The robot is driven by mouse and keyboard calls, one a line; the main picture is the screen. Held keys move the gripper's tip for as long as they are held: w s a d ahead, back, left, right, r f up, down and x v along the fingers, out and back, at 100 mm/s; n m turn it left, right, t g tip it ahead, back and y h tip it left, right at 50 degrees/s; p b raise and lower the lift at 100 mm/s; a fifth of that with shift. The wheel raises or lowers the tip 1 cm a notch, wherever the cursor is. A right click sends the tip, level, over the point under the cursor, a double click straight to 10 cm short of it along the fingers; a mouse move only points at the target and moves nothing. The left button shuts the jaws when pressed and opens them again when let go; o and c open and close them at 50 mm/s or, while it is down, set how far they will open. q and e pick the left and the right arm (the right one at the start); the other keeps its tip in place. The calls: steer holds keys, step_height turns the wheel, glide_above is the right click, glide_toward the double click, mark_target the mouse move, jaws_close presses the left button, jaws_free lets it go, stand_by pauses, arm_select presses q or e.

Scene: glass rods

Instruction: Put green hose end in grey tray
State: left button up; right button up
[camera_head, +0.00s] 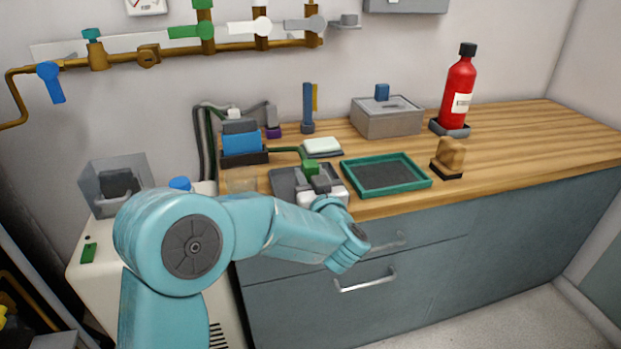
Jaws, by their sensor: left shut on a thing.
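My left gripper (315,178) is shut on the green hose end (310,165). It holds the hose end over or at the grey tray (284,182) on the worktop; whether the hose end touches the tray I cannot tell. The green hose trails back to the left toward a blue and dark block. My gripper and wrist hide the right and front part of the grey tray. My right gripper is not in view.
A green-rimmed tray (428,181) lies right of the gripper. A white block on a dark dish (322,146) is just behind it. A wooden block (449,155), red bottle (459,92) and grey lidded box (388,122) stand further off. The right worktop is clear.

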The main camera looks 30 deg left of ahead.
arm_select(q)
steer(key=shift+f, duration=0.1)
steer(key=o, duration=1.2)
steer(key=shift+r, duration=0.2)
steer(key=p+v, duration=0.1)
steer(key=v, duration=1.1)
steer(key=shift+f, duration=0.1)
